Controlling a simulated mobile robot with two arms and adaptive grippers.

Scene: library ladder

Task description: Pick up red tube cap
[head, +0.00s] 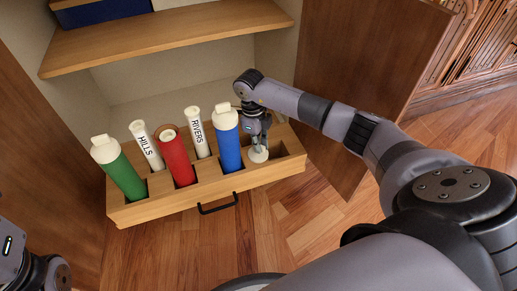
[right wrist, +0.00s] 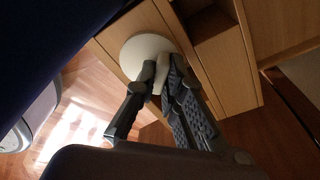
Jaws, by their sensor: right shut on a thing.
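A white round cap (head: 258,155) with a small knob is at the drawer's right part, just right of the blue tube (head: 229,145). My right gripper (head: 257,142) is shut on this cap. In the right wrist view the fingers (right wrist: 163,75) pinch the knob of the white cap (right wrist: 140,48). The cap is over or on the wood beside an empty slot; I cannot tell if it touches.
A green tube (head: 122,178) with a white cap stands at the left. White rolls marked HILLS (head: 148,148) and RIVERS (head: 198,135) stand between the tubes. A shelf (head: 170,35) lies above, and an open cabinet door (head: 365,75) stands right, behind my right arm.

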